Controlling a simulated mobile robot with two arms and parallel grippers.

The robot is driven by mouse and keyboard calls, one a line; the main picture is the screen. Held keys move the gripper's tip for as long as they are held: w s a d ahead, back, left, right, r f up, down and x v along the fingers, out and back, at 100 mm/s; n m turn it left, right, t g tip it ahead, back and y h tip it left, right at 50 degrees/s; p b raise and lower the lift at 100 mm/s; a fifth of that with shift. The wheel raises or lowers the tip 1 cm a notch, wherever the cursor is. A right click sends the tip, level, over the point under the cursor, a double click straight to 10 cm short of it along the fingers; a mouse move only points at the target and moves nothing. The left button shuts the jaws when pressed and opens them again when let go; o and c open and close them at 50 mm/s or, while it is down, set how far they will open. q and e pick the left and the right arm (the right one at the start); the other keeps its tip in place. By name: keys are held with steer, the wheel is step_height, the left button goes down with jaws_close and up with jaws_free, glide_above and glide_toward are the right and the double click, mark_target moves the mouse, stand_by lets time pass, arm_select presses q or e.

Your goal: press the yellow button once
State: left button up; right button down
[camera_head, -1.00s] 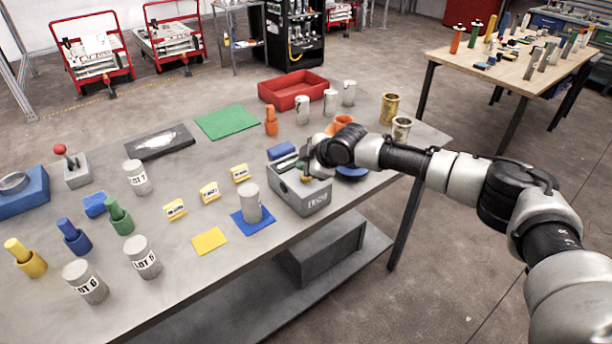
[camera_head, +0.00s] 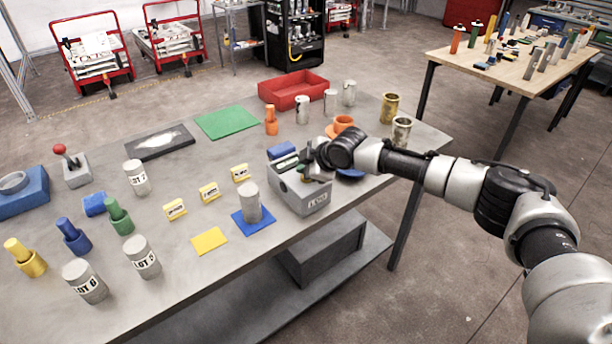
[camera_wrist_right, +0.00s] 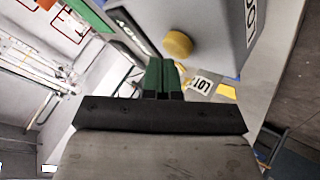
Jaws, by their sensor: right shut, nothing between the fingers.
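The yellow button (camera_wrist_right: 178,44) is a round yellow knob on the grey box (camera_wrist_right: 225,22), seen in the right wrist view. In the head view the grey box (camera_head: 302,196) stands near the table's front edge, and my right gripper (camera_head: 308,172) is over its top; I cannot make out the button there. In the right wrist view the green fingers of my right gripper (camera_wrist_right: 161,66) are shut together and empty. Their tips show close beside the button; I cannot tell whether they touch it. My left gripper is in neither view.
A blue block (camera_head: 282,150) and a blue saucer (camera_head: 352,174) are close to the grey box. A grey cylinder (camera_head: 250,205) stands on a blue square at its left. An orange cup (camera_head: 343,122) and metal mugs stand behind my wrist.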

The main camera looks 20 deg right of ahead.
steer(key=shift+f, duration=0.55)
steer(key=shift+r, duration=0.15)
stand_by(0.4)
steer(key=shift+r+p, duration=0.65)
steer(key=shift+r, duration=0.2)
step_height(320, 180, up, 5)
steer(key=p, duration=0.4)
steer(key=shift+a, duration=0.1)
stand_by(0.5)
